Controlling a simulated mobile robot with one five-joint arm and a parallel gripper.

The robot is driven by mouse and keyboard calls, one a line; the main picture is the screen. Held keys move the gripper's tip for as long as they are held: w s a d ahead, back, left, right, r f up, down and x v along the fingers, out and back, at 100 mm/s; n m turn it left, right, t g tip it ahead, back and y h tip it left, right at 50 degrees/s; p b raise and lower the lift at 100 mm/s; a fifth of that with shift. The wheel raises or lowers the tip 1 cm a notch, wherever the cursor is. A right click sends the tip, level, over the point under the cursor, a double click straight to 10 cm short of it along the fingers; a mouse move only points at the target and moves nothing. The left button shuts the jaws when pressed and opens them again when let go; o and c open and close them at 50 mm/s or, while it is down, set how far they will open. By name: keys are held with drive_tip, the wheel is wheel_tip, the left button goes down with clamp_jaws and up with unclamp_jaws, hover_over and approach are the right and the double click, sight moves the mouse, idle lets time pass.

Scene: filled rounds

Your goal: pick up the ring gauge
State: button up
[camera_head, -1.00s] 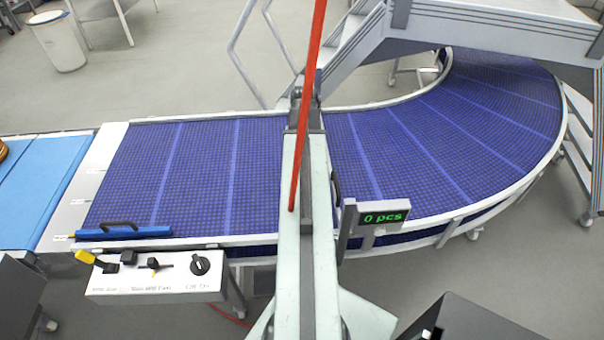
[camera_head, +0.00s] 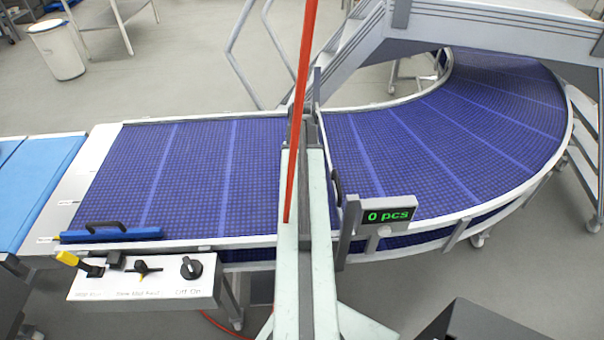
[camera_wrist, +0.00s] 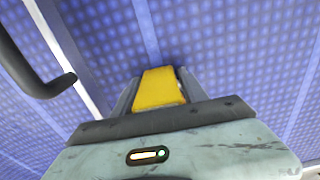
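I cannot make out a ring gauge in either current view. My gripper (camera_head: 304,105) is at the far end of my pale green arm, above the blue conveyor belt (camera_head: 190,170) in the head view. The arm hides part of the belt. In the wrist view my gripper (camera_wrist: 158,90) shows a yellow surface between grey side parts, over the blue belt. I cannot tell whether the yellow is part of the gripper or a separate thing, nor how far the fingers are apart.
A blue bar with a black handle (camera_head: 112,235) lies at the belt's near left edge. A control box (camera_head: 145,282) and counter display (camera_head: 388,216) stand along the near side. Metal stairs and a platform (camera_head: 490,22) rise behind. A red rod (camera_head: 300,110) crosses before my arm.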

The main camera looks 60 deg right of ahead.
clamp_jaws()
drive_tip(key=shift+r, duration=0.15)
wheel_tip(320, 180, up, 28)
drive_tip(key=p, duration=2.8)
